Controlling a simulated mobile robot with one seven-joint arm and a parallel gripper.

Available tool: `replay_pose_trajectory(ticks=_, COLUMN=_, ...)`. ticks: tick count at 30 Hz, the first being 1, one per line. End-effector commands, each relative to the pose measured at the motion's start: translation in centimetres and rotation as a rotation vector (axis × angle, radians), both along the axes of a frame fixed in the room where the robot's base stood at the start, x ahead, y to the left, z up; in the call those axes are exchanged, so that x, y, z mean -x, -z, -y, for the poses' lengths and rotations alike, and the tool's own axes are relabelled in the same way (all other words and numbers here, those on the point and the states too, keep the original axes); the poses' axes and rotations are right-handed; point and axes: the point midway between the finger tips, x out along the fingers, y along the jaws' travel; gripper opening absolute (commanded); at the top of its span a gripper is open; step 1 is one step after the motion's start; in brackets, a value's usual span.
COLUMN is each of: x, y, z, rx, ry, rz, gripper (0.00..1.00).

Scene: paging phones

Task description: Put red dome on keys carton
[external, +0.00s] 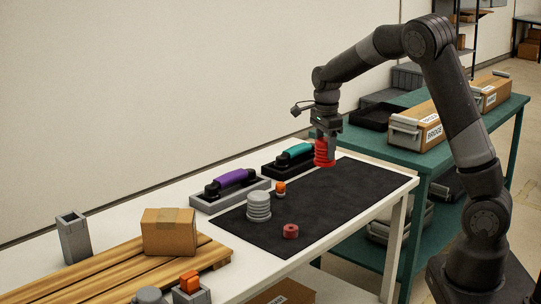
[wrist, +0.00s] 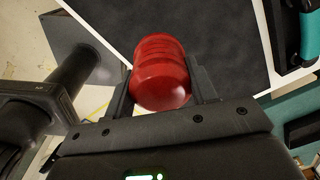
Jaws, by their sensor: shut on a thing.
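The red dome (external: 324,154) is a ribbed, rounded red piece. My gripper (external: 326,138) is shut on it and holds it over the far right part of the black mat, apart from the mat as far as I can tell. In the wrist view the red dome (wrist: 160,70) sits between the two dark fingers. Labelled brown-and-grey cartons stand on the green table at the right: a nearer one (external: 407,137) and a farther one (external: 492,92).
The black mat (external: 345,205) holds a grey ribbed dome (external: 258,207), a small orange-topped piece (external: 281,188) and a red ring-like piece (external: 290,231). Purple (external: 231,180) and teal (external: 294,155) handsets lie behind. A cardboard box (external: 169,232) stands on a wooden pallet at the left.

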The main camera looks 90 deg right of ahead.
Motion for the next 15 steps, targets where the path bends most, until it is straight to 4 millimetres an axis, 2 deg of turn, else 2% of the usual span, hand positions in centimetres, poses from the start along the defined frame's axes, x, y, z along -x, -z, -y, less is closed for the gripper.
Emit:
replay_pose_trajectory(ticks=1, x=-3.0, y=-0.7, z=-0.6, rx=0.002, ry=-0.086, rz=-0.003, gripper=0.28)
replay_pose_trajectory(ticks=6, x=-11.5, y=-2.9, z=-3.9, rx=-0.002, ry=-0.358, rz=-0.011, gripper=0.28)
replay_pose_trajectory(ticks=12, x=-20.5, y=-5.6, z=-9.5, rx=-0.009, ry=-0.665, rz=-0.009, gripper=0.28)
replay_pose_trajectory(ticks=15, x=-24.1, y=-7.0, z=-12.6, rx=-0.012, ry=-0.802, rz=-0.004, gripper=0.28)
